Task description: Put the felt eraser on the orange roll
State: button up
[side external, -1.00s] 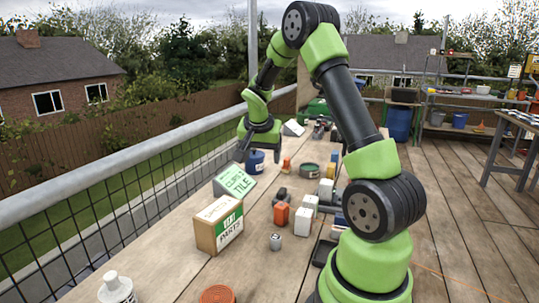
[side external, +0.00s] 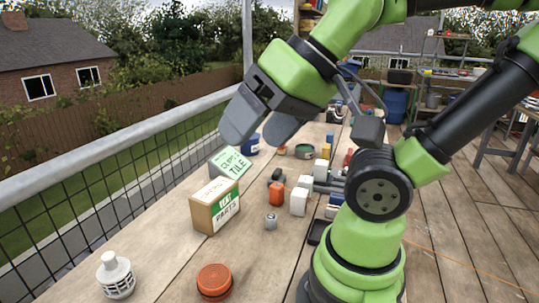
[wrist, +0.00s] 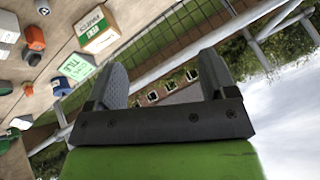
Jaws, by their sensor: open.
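The orange roll (side external: 214,282), a low ribbed round piece, lies flat on the table at the near edge of the side view, with nothing on it. I cannot firmly identify the felt eraser; a small dark grey block (side external: 277,176) behind an orange-red block may be it, and it also shows in the wrist view (wrist: 31,57). My gripper (side external: 260,126) is open and empty, raised above the table and apart from both. In the wrist view its fingers (wrist: 162,62) point out past the railing, with nothing between them. The orange roll is not visible there.
An orange-red block (side external: 276,194), white blocks (side external: 299,199) and a grey can (side external: 271,221) crowd the middle. A white vented piece (side external: 116,275) stands near left.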

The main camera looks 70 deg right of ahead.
jog(key=w+d+m+g+h, duration=0.25)
jog(key=w+d+m, duration=0.25)
jog(key=w+d, duration=0.3)
jog(key=m+g+h, duration=0.4)
jog(key=m+g, duration=0.1)
jog(key=m, duration=0.4)
send_near(277, 171)
jog(key=shift+x, duration=1.05)
jog(key=x, duration=0.3)
jog(key=shift+d+f, duration=0.2)
jog(key=shift+f, duration=0.1)
jog(key=shift+x, duration=3.2)
jog(key=shift+a, duration=0.15)
